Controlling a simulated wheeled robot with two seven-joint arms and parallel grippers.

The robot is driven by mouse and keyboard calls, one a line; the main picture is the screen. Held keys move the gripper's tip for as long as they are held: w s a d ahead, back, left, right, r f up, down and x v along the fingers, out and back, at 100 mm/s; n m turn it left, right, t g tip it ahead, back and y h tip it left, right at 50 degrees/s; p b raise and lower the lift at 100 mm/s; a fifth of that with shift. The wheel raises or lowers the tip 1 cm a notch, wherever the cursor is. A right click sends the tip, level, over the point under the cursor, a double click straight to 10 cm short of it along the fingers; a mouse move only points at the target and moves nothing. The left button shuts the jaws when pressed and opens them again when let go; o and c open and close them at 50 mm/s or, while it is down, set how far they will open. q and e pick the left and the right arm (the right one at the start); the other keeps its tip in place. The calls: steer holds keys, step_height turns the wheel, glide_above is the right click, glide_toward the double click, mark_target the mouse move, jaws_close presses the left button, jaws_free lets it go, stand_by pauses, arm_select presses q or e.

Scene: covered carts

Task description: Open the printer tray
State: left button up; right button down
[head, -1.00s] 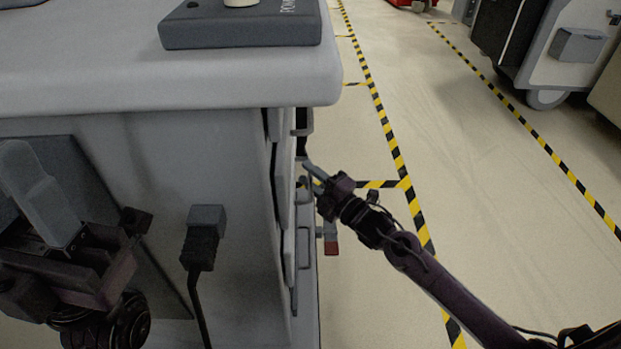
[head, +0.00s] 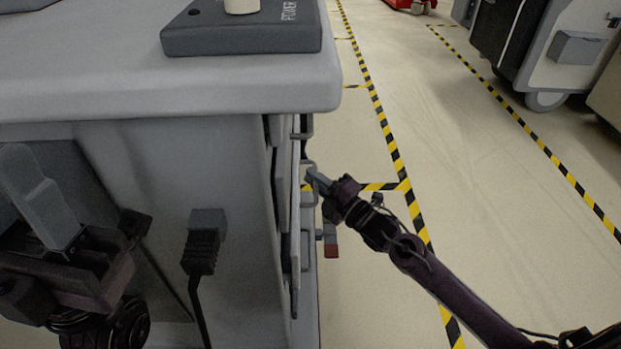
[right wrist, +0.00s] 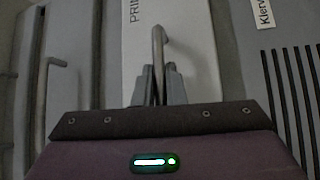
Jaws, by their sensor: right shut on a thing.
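The printer tray front (right wrist: 185,35) is a light grey panel lettered "PRIN...", seen close in the right wrist view. In the head view this pale panel (head: 295,200) shows edge-on at the cart's right side, standing slightly out from its neighbours. Its bar handle (right wrist: 159,45) runs between my right gripper's fingers (right wrist: 158,88). My right gripper (head: 318,181) is shut on that handle. My left gripper (head: 42,200) is at the left in front of the cart's near side, apart from the tray; its jaw opening cannot be made out.
The grey cart (head: 200,95) carries a dark power box (head: 240,40) on top. A black plug and cable (head: 201,250) sit on its near side. Another handle (right wrist: 48,90) is left of the tray. Open floor (head: 460,150) with striped tape lies right.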

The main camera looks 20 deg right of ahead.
steer(key=s+d+p, duration=0.1)
steer(key=s+d, duration=0.1)
steer(key=d, duration=0.7)
steer(key=s+d+p, duration=0.2)
steer(key=s+d, duration=0.1)
steer(key=d, duration=0.7)
steer(key=shift+s+d, duration=0.15)
steer(key=shift+s, duration=0.1)
steer(key=c, duration=1.5)
jaws_free()
